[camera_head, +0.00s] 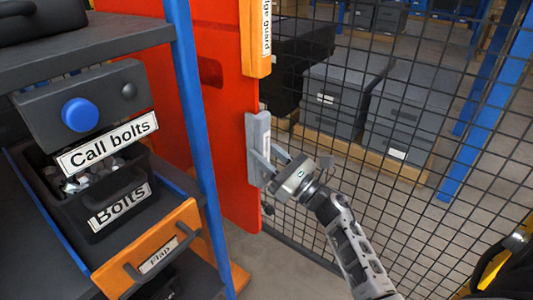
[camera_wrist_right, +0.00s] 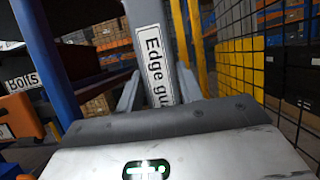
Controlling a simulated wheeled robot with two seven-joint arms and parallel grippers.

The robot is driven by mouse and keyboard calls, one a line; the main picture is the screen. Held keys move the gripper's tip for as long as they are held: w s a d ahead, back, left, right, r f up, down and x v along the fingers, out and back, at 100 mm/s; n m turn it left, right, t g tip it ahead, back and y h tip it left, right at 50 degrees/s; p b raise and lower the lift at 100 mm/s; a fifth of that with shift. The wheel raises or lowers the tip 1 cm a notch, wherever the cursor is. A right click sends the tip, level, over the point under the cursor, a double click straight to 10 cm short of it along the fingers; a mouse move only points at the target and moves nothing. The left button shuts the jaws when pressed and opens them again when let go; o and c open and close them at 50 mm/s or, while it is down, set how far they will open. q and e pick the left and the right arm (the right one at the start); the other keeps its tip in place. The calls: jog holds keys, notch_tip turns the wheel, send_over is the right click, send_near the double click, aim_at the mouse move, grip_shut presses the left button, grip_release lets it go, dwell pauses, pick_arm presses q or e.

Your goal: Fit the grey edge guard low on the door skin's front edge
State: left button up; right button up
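The grey edge guard (camera_head: 252,132) stands upright at the front edge of the red door skin (camera_head: 225,120), below an orange edge guard (camera_head: 254,40). In the head view I cannot tell whether it touches the door edge. My right gripper (camera_head: 268,166) is at the grey guard's lower part. In the right wrist view the guard (camera_wrist_right: 146,30), with its "Edge gu" label, runs between the two fingers of the right gripper (camera_wrist_right: 158,92), which looks shut on it. My left gripper is not in view.
A dark shelf rack with a blue post (camera_head: 195,110) stands left, holding a black bolts bin (camera_head: 115,205), a blue call button (camera_head: 80,115) and an orange flap (camera_head: 150,255). A wire mesh fence (camera_head: 420,110) lies right, with grey crates (camera_head: 340,95) behind it.

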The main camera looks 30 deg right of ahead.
jog(key=o, duration=0.4)
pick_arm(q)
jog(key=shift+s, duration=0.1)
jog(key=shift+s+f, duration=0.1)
pick_arm(e)
jog(key=shift+s+d+f, duration=0.15)
jog(key=shift+s+f, duration=0.2)
jog(key=shift+s, duration=0.05)
pick_arm(q)
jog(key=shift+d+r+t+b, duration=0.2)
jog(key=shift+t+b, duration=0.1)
jog(key=shift+b, duration=1.4)
pick_arm(e)
jog(key=v, duration=1.4)
jog(key=shift+s+d, duration=0.25)
jog(key=shift+s, duration=0.15)
jog(key=shift+r, duration=0.1)
